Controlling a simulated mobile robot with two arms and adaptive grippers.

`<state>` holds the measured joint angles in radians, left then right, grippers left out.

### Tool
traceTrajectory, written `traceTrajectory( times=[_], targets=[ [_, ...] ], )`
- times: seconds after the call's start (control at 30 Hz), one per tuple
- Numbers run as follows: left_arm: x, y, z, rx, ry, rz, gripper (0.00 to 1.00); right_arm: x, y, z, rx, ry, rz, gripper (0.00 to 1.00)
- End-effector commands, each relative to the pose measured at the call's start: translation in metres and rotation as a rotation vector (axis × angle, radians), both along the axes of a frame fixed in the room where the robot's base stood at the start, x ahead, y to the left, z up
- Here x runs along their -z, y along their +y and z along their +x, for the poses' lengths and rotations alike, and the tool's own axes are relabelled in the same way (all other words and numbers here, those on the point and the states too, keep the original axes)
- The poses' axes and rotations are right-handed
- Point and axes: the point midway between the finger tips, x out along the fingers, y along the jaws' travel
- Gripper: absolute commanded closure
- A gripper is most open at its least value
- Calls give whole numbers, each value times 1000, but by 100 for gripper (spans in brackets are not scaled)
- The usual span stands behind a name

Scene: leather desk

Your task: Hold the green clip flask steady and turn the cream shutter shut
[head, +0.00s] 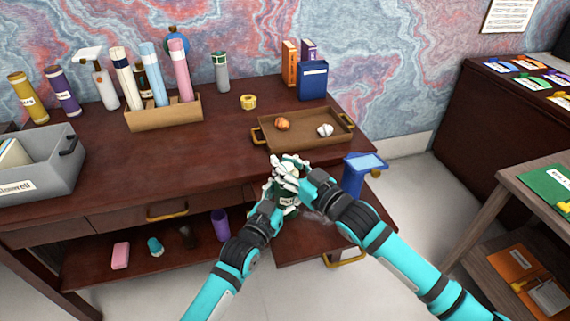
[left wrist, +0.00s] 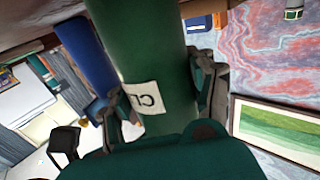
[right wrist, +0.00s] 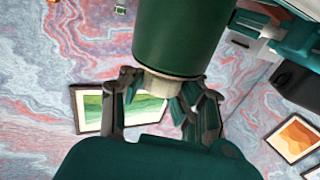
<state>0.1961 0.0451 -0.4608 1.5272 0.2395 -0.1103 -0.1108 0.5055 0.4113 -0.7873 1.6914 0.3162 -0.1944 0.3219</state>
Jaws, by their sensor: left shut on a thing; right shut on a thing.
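The green clip flask (head: 288,200) is held above the front right part of the desk, largely covered by my two grippers in the head view. In the left wrist view its green body (left wrist: 145,45) with a pale label lies between the fingers of my left gripper (left wrist: 160,95), which is shut on it. In the right wrist view the cream shutter (right wrist: 160,86) shows at the end of the flask. My right gripper (head: 290,168) is shut on the shutter, with its fingers around it. I cannot tell how far the shutter is turned.
A brown tray (head: 262,139) with an orange lump and a white lump lies just behind the grippers. A blue bin (head: 353,180) stands close on the right. A yellow tape roll (head: 248,102) and a holder of bottles (head: 140,119) are further back. The desk's middle is clear.

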Motion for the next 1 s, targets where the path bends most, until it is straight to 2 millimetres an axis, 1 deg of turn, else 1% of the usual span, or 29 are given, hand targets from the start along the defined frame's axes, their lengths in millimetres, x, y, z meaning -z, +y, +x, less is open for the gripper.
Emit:
traceTrajectory(
  times=[0.03,0.3,0.63,0.67,0.7,0.9,1.0],
  targets=[
    [2,3,2,-6,7,2,82,-1,3,-3,27,3,15,100],
    [3,4,2,-7,8,3,82,-1,-3,0,150,4,4,100],
    [3,6,2,-8,7,2,82,1,-7,2,164,3,-5,100],
    [3,6,2,-9,7,2,82,1,-7,2,165,3,-5,78],
    [3,6,2,-8,6,2,82,1,-7,2,165,3,-5,72],
    [3,4,1,-7,5,1,82,1,-7,2,164,4,-5,46],
    [2,3,1,-5,4,2,82,1,-6,2,163,4,-5,45]
  ],
)
